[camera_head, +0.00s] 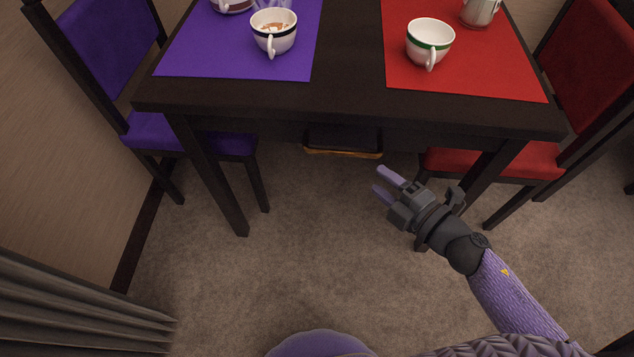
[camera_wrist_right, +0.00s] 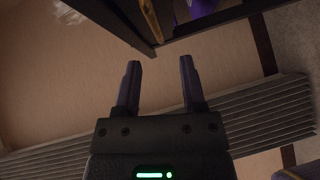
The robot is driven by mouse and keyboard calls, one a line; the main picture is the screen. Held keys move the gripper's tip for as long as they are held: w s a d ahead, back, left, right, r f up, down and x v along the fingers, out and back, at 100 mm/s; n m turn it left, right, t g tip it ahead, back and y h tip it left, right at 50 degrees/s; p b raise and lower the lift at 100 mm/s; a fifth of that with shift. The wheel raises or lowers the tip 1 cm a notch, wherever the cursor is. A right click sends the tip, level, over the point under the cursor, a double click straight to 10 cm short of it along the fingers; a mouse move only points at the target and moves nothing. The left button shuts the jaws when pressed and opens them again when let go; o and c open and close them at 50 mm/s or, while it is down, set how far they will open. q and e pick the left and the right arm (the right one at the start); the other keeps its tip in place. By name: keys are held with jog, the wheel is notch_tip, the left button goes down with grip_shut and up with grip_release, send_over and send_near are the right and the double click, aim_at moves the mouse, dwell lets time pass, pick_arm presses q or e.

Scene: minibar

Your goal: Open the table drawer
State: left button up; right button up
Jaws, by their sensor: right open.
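The dark wooden table (camera_head: 350,103) stands ahead in the head view. Under the middle of its front edge is a dark drawer-like part (camera_head: 343,137) with a golden-brown lower edge; from this angle I cannot tell how far it is open. My right gripper (camera_head: 379,180) is open and empty, below and slightly right of that part and apart from it, with its fingers pointing up-left. In the right wrist view the gripper (camera_wrist_right: 160,63) has nothing between its fingers, and a golden-brown strip (camera_wrist_right: 151,20) shows at the top by a dark edge. My left gripper is not in view.
A purple mat (camera_head: 200,50) and a red mat (camera_head: 465,70) lie on the table, with cups (camera_head: 274,40) (camera_head: 421,50) on them. A purple chair (camera_head: 145,125) stands left, a red chair (camera_head: 535,160) right. Carpet (camera_head: 300,220) is clear before the table; a grey ribbed object (camera_head: 80,310) is lower left.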

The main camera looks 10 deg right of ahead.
aim_at(343, 151)
jog(key=shift+n+y, duration=0.3)
jog(key=shift+n, duration=0.1)
jog(key=b+x, duration=0.1)
jog(key=x, duration=0.9)
jog(key=shift+a+r+b, duration=0.15)
jog(key=shift+a+b, duration=0.05)
jog(key=shift+b, duration=0.15)
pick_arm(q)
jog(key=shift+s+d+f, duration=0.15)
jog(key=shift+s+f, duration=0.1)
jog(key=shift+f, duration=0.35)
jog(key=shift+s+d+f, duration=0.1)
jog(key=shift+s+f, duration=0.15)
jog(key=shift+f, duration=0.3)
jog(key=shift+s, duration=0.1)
pick_arm(e)
grip_shut()
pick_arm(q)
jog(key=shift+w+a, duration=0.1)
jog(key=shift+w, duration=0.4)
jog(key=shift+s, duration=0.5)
